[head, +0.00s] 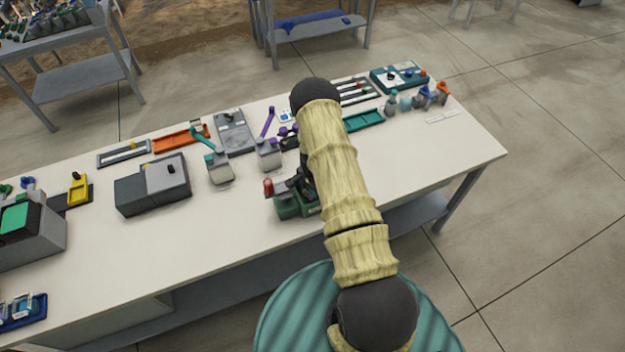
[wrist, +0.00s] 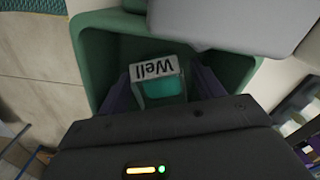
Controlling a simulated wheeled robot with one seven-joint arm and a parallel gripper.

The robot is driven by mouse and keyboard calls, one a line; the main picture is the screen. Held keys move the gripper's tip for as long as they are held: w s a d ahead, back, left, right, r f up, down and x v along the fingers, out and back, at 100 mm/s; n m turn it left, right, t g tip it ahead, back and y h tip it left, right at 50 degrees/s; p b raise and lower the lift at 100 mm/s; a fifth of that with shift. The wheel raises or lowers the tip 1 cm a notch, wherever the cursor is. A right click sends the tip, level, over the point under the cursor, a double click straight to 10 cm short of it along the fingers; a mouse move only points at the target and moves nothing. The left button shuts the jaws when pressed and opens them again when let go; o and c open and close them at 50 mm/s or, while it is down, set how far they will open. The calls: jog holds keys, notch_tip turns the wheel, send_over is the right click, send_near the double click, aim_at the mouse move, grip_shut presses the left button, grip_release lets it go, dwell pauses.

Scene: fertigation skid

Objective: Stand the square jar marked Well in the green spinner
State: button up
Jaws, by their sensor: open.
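The square jar marked Well (wrist: 158,82) shows in the wrist view, with a pale label that reads upside down and teal contents. It appears to be inside the open green housing of the spinner (wrist: 92,62). My gripper (wrist: 163,100) is open, with one dark finger on each side of the jar; I cannot tell whether they touch it. The jar's base is hidden by my gripper body. In the head view the green spinner (head: 288,210) is at the table's front edge, partly behind my arm. The jar cannot be made out there.
A grey panel (wrist: 225,22) overhangs the housing in the wrist view. Bottles with raised tops (head: 219,168) (head: 268,155) stand left of my arm on the white table (head: 410,160). A grey box (head: 152,185) stands farther left. The table's right front is clear.

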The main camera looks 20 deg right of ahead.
notch_tip(320, 180, up, 12)
jog(key=b, duration=0.3)
jog(key=shift+f, duration=0.2)
dwell(0.5)
jog(key=s+a+r+n+t, duration=0.1)
jog(key=s+a+r+n, duration=0.3)
jog(key=r, duration=0.4)
jog(key=s+a+r+n, duration=0.3)
jog(key=s+r, duration=0.2)
jog(key=r, duration=0.4)
jog(key=s+a+r+n, duration=0.2)
jog(key=s+r+n, duration=0.1)
jog(key=s, duration=0.2)
jog(key=s+a+r+n+t, duration=0.1)
jog(key=s+a+r+n, duration=0.1)
jog(key=s, duration=0.4)
jog(key=shift+r+n+t, duration=0.3)
jog(key=shift+r+n, duration=0.5)
